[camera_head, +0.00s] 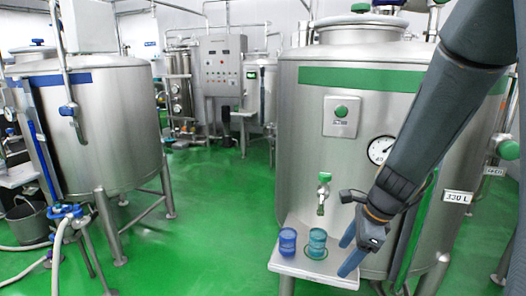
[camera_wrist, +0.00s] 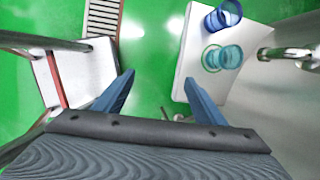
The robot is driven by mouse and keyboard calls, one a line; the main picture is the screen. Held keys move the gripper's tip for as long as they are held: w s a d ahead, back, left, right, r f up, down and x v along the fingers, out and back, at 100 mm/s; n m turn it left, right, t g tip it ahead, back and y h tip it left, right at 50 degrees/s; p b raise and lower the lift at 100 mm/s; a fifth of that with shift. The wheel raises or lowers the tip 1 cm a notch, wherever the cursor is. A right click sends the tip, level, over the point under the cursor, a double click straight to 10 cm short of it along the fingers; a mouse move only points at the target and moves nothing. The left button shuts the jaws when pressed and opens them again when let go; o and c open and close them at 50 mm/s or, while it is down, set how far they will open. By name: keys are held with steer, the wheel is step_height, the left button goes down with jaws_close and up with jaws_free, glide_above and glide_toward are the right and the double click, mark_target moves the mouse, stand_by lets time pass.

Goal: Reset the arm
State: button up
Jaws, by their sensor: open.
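My gripper (camera_head: 346,250) hangs at the right end of the small white shelf in front of the green-banded steel tank. Its two blue fingers are spread apart with nothing between them, as the wrist view (camera_wrist: 155,92) also shows. A dark blue cup (camera_head: 288,242) and a teal cup (camera_head: 317,243) stand on the shelf, left of my gripper and apart from it. In the wrist view the blue cup (camera_wrist: 226,15) and the teal cup (camera_wrist: 226,57) are beyond the right finger.
The green-banded tank (camera_head: 305,115) with its green-handled tap (camera_head: 322,190) stands close behind the shelf (camera_head: 290,266). A blue-banded tank (camera_head: 110,130) stands at left. A control cabinet (camera_head: 222,70) is at the back. Open green floor (camera_head: 215,190) lies between the tanks.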

steer(key=s+a+r+n+h, duration=0.2)
steer(key=s+n, duration=0.9)
steer(key=n, duration=1)
steer(key=shift+g+h, duration=0.4)
steer(key=shift+s, duration=0.1)
